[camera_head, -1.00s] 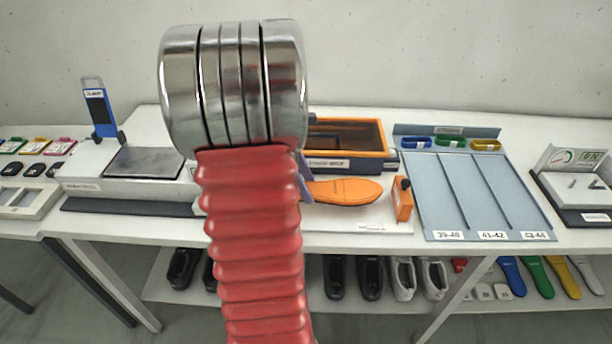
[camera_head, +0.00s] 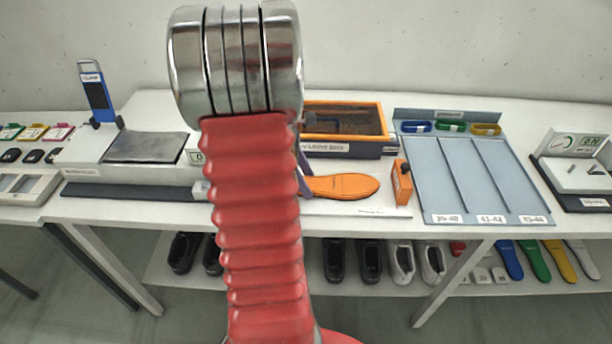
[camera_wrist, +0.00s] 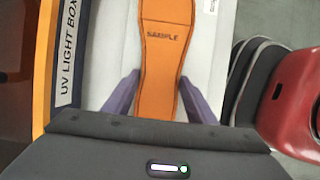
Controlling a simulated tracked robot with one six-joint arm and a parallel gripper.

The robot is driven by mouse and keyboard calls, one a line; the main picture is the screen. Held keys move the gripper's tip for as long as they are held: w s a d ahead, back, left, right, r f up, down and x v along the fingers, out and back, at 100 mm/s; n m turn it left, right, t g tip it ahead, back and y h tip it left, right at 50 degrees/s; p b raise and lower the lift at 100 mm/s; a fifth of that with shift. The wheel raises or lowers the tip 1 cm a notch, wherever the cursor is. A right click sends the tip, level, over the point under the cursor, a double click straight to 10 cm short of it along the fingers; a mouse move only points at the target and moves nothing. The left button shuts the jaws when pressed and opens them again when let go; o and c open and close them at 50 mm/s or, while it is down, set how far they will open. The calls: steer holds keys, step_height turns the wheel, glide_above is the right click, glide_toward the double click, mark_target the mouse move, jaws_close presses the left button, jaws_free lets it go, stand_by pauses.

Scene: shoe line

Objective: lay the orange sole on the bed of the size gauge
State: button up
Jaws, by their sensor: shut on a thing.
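The orange sole (camera_head: 345,186) shows in the head view over a white board with an orange end block (camera_head: 402,182), which looks like the size gauge (camera_head: 335,208). In the wrist view the sole (camera_wrist: 166,45), marked SAMPLE, runs between the purple fingers of my gripper (camera_wrist: 160,98). My gripper is shut on the sole. My red arm hides the sole's left end and most of the fingers in the head view. I cannot tell whether the sole touches the bed.
An orange-rimmed UV light box (camera_head: 350,148) stands just behind the board. A blue-grey sorting tray (camera_head: 470,180) lies to the right, and a white device with a dark plate (camera_head: 146,148) to the left. Shoes (camera_head: 400,258) stand on the lower shelf.

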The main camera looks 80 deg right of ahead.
steer(key=o, duration=1.3)
steer(key=shift+r, duration=0.1)
steer(key=v, duration=1.3)
steer(key=shift+w+r, duration=0.15)
steer(key=shift+r, duration=0.1)
